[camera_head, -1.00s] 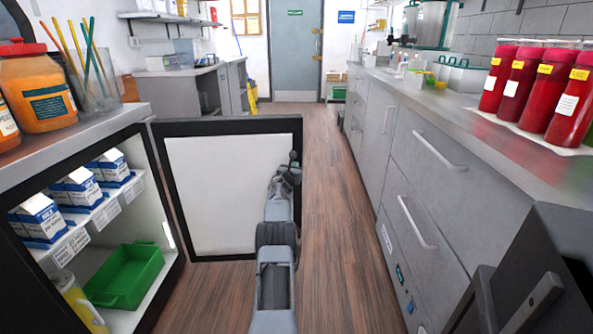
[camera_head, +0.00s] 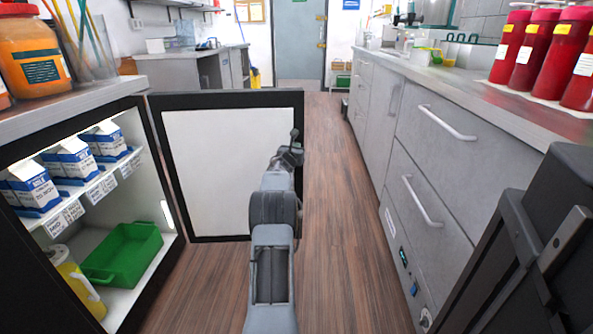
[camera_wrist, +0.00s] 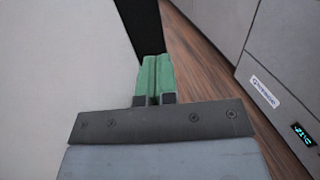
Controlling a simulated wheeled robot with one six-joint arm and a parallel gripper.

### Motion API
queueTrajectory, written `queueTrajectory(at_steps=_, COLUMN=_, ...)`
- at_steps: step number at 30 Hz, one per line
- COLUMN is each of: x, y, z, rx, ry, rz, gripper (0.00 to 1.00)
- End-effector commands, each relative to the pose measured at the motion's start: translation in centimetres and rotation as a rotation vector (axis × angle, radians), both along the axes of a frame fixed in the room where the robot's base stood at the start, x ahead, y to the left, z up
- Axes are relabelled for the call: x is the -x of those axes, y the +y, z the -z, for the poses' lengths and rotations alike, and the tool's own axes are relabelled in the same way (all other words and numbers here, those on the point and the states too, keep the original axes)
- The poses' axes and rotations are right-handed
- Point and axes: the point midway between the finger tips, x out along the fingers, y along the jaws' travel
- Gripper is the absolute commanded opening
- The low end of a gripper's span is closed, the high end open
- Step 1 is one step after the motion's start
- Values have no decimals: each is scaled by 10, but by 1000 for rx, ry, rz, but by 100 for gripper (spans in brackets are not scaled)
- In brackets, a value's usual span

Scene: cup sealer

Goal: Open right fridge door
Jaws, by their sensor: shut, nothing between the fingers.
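The right fridge door (camera_head: 205,175) stands swung wide open from the fridge on the left, with its white inner panel facing me and a dark frame around it. The open fridge (camera_head: 130,215) shows its lit inside. My gripper (camera_head: 290,150) is in front of the door's right part, near its free edge. In the wrist view my gripper's green fingers (camera_wrist: 154,78) are closed together with nothing between them. The door's white panel (camera_wrist: 60,70) and its dark edge lie just beyond them. I cannot tell whether the fingers touch the door.
Inside the fridge are blue-and-white cartons (camera_head: 70,160) on a shelf, a green bin (camera_head: 125,252) and a yellow container (camera_head: 75,285). Grey drawers (camera_head: 430,170) line the right side. The wooden floor aisle (camera_head: 335,200) between is clear. Red bottles (camera_head: 535,50) stand on the right counter.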

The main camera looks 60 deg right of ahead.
Motion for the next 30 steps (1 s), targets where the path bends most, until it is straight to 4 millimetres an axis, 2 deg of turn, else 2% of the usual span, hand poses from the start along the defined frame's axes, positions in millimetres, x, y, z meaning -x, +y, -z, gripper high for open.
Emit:
queueTrajectory(at_steps=15, x=34, y=63, z=-4, rx=0, ry=1, rz=-2, gripper=0)
queueTrajectory(at_steps=21, x=42, y=77, z=-3, rx=-1, ry=2, rz=-2, gripper=0)
queueTrajectory(at_steps=30, x=46, y=83, z=-2, rx=0, ry=0, rz=-2, gripper=0)
